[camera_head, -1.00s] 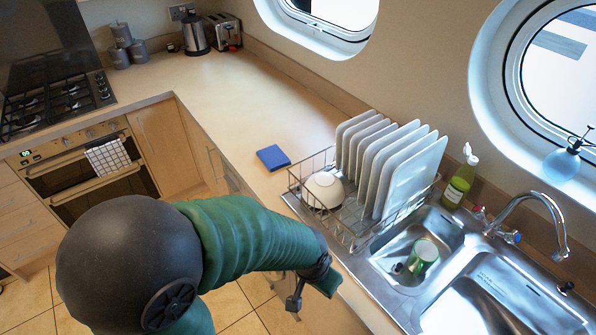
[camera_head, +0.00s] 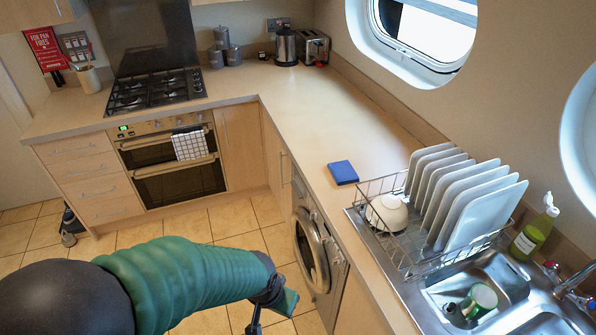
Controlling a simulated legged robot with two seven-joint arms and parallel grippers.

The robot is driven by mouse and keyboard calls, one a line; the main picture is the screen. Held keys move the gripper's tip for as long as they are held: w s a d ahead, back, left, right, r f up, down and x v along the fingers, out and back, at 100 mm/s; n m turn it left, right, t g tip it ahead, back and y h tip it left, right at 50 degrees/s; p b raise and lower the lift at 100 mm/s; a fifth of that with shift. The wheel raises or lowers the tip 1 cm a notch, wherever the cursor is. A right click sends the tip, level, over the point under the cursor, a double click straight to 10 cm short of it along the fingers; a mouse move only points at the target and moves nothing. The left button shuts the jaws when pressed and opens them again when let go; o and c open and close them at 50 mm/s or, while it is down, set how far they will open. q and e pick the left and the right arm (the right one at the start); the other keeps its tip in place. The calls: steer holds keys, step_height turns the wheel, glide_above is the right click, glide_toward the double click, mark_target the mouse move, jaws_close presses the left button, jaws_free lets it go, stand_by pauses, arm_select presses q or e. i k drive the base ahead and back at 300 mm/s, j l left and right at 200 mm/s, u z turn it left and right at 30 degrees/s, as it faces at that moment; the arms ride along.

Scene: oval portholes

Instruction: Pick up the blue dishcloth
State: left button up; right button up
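The blue dishcloth (camera_head: 342,172) lies folded flat on the worktop, just left of the dish rack. Nothing covers it. My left arm comes in from the lower left, and its gripper (camera_head: 270,307) hangs at the bottom of the picture, in front of the worktop's front edge. It is below and left of the dishcloth in the picture and well apart from it. Its fingers are dark and partly cut off, so I cannot tell how far apart they are. My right gripper is out of view.
A wire dish rack (camera_head: 407,268) holds several white plates (camera_head: 478,205) and a bowl (camera_head: 388,212). A washing machine (camera_head: 312,255) sits under the worktop (camera_head: 313,112). The worktop behind the dishcloth is clear.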

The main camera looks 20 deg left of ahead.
mark_target(343, 173)
steer(key=l+u, duration=0.15)
steer(key=u, duration=0.35)
steer(key=z, duration=2.75)
steer(key=u, duration=2.7)
steer(key=i+j+z, duration=0.1)
steer(key=z, duration=0.35)
steer(key=i+j+z, duration=0.15)
steer(key=z, duration=0.3)
steer(key=j+z, duration=0.25)
steer(key=z, duration=0.2)
steer(key=i, duration=0.05)
